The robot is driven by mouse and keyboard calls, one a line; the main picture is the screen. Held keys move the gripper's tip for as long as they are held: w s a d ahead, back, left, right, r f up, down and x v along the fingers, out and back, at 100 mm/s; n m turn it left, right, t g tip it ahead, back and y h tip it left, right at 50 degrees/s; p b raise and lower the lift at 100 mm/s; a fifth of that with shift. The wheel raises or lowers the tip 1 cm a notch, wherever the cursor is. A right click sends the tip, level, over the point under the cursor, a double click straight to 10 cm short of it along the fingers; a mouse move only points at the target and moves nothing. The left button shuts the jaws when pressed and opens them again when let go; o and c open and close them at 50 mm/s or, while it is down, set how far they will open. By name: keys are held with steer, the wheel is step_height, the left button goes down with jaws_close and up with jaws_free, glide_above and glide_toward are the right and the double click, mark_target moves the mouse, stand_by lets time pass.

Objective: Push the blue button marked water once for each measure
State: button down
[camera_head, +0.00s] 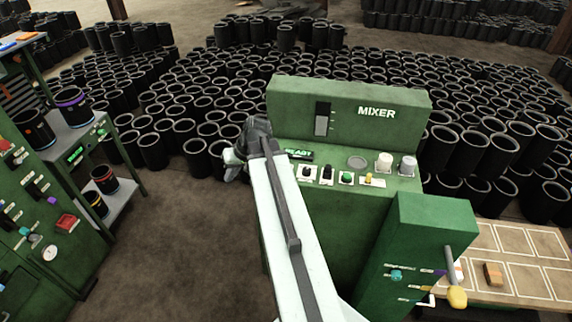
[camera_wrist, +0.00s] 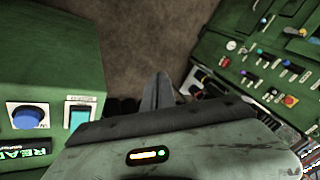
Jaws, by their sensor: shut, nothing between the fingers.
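The blue button (camera_wrist: 26,117) is a round cap in a pale square plate on a green cabinet, at the left of the wrist view. Its marking is not readable. In the head view I cannot make it out; my arm covers part of the panel. My gripper (camera_wrist: 160,92) is shut and empty, its fingers over the brown floor, apart from the button and to its right in the wrist view. In the head view my gripper (camera_head: 236,156) is just left of the green mixer cabinet (camera_head: 345,225).
A cyan rocker switch (camera_wrist: 79,117) sits beside the blue button. Knobs and a green button (camera_head: 346,178) line the mixer panel. A yellow-ended lever (camera_head: 456,296) sticks out at right. Black sleeves (camera_head: 190,100) crowd behind. Another control cabinet (camera_head: 40,215) stands left, with open floor (camera_head: 180,230) between.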

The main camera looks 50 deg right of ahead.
steer(key=s+d+r+m+t+h, duration=0.1)
steer(key=s+d+r+t, duration=0.1)
steer(key=d, duration=0.8)
steer(key=s+d+r+m+t+p, duration=0.1)
steer(key=s+d+r, duration=0.3)
steer(key=d, duration=0.7)
steer(key=shift+s+d+m+t+h, duration=0.15)
steer(key=shift+s+m+t+h, duration=0.3)
steer(key=shift+m+t, duration=0.25)
steer(key=shift+f, duration=0.15)
step_height(320, 180, down, 8)
steer(key=b, duration=0.8)
steer(key=shift+w+f+b, duration=0.1)
steer(key=shift+f+b, duration=0.15)
steer(key=shift+b, duration=0.1)
steer(key=shift+f+b, duration=0.45)
